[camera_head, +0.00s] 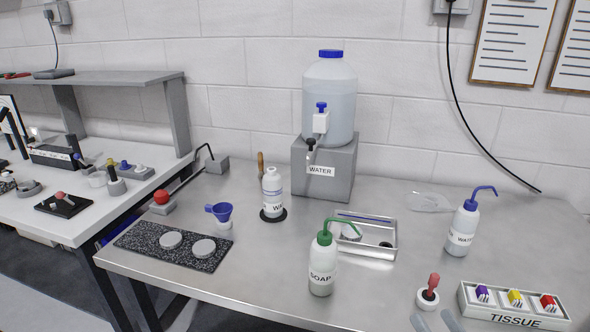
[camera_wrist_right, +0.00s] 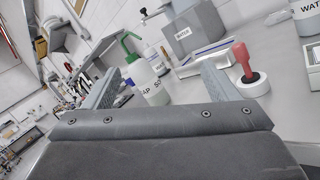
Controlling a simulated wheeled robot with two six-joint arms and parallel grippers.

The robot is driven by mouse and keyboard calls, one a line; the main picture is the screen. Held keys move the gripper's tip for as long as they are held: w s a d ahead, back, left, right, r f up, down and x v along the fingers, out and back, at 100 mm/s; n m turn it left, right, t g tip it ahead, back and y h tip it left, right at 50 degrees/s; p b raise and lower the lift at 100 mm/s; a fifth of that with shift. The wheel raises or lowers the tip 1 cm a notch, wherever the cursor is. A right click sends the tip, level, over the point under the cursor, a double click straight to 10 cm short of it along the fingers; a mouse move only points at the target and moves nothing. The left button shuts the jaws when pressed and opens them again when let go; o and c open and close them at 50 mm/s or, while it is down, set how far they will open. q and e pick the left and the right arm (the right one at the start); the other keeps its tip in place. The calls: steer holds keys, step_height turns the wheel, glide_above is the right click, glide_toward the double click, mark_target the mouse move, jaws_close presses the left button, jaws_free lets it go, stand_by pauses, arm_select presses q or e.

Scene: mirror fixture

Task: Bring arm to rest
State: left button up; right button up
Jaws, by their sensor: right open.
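My left gripper is not in the head view.
The steel table (camera_head: 260,280) holds the green-topped soap bottle (camera_head: 322,264), a metal tray (camera_head: 372,247), a blue-topped water bottle (camera_head: 463,228), a tissue box (camera_head: 513,318) and a large water jug (camera_head: 330,95) on a grey stand.

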steer(key=s+d+m+h, duration=0.2)
steer(key=d+m+h, duration=0.8)
steer(key=m, duration=0.6)
steer(key=s+d+f+m+g+h, duration=0.35)
steer(key=s+f+m+g, duration=0.45)
steer(key=m, duration=0.4)
steer(key=s+a+f+m+g+y, duration=0.5)
steer(key=s+a+f+m+g, duration=0.25)
steer(key=s+f, duration=0.25)
step_height(320, 180, down, 25)
steer(key=d+g, duration=0.1)
steer(key=g, duration=0.1)
steer(key=s+a+f+g+y, duration=0.1)
steer(key=s+f, duration=1.4)
steer(key=f, duration=0.1)
steer(key=shift+s+a+n, duration=0.15)
steer(key=shift+s+n, duration=0.05)
steer(key=shift+n, duration=0.25)
